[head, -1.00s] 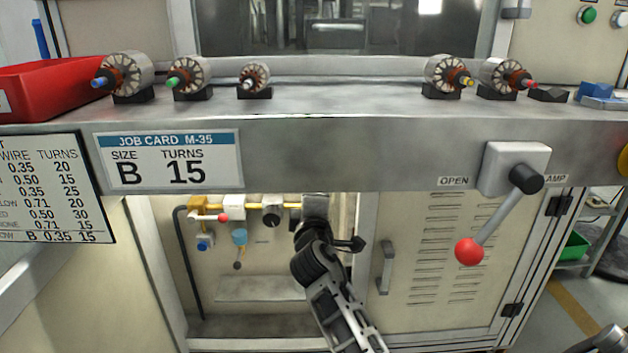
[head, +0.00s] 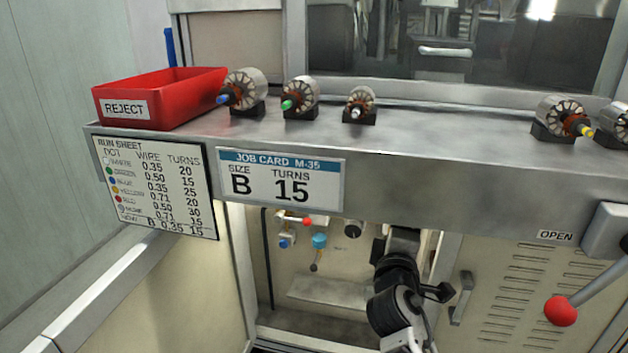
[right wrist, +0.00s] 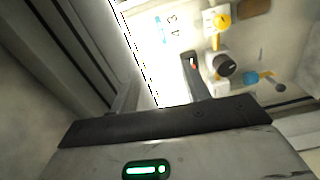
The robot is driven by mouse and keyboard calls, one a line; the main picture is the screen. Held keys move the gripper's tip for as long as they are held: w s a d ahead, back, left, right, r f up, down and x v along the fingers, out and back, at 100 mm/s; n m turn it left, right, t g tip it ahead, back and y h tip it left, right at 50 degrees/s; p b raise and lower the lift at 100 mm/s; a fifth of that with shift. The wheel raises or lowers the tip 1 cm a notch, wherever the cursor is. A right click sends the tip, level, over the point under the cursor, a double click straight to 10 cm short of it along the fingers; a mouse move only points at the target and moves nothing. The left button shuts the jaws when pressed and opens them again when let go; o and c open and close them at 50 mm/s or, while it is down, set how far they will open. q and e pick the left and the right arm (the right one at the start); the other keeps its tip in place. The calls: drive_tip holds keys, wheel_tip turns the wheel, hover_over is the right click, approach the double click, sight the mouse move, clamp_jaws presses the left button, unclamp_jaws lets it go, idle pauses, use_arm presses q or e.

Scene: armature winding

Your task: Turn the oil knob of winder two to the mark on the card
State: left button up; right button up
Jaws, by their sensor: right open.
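A round black knob (head: 353,230) sits on the back panel of the open bay under the bench; I take it as the oil knob, though no label is readable. The right wrist view also shows a black knob (right wrist: 222,66), with a light mark on its face. A glaring white card (right wrist: 172,28) with faint figures is left of it; its marks cannot be read. My right gripper (right wrist: 160,72) is open and empty, with one finger just left of the knob, apart from it. In the head view my right arm (head: 398,285) reaches into the bay, right of the knob. My left gripper is out of view.
A blue knob (head: 283,243), a red-tipped lever (head: 307,222) and a light-blue fitting (head: 319,240) are left of the black knob. The bench front (head: 450,190) overhangs the bay. A red-ball lever (head: 561,311) is at right. The job card (head: 281,181) reads B, 15.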

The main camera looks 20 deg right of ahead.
drive_tip(key=s+a+f+m+g+y, duration=0.1)
drive_tip(key=s+a+f+m+y, duration=0.1)
drive_tip(key=s+a+f+y, duration=0.3)
drive_tip(key=s+a+f+m+g+y, duration=0.1)
drive_tip(key=s+a+f+y, duration=0.2)
drive_tip(key=a+f, duration=0.35)
drive_tip(key=s+a+f+m+g+y, duration=0.2)
drive_tip(key=s+a+f+m+y, duration=0.1)
drive_tip(key=s+a, duration=0.3)
drive_tip(key=s+a+f+m+g+y, duration=0.1)
drive_tip(key=s+a+f+m+y, duration=0.2)
drive_tip(key=s, duration=0.4)
use_arm(q)
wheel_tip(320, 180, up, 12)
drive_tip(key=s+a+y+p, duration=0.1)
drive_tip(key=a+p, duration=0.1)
drive_tip(key=p, duration=1.2)
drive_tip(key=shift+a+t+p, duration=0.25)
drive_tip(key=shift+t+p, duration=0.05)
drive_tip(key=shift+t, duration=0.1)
use_arm(e)
wheel_tip(320, 180, up, 12)
drive_tip(key=d, duration=0.2)
drive_tip(key=shift+s+d+f+n+h, duration=0.15)
drive_tip(key=shift+s+d+n+h, duration=0.05)
drive_tip(key=shift+s+n+h, duration=0.2)
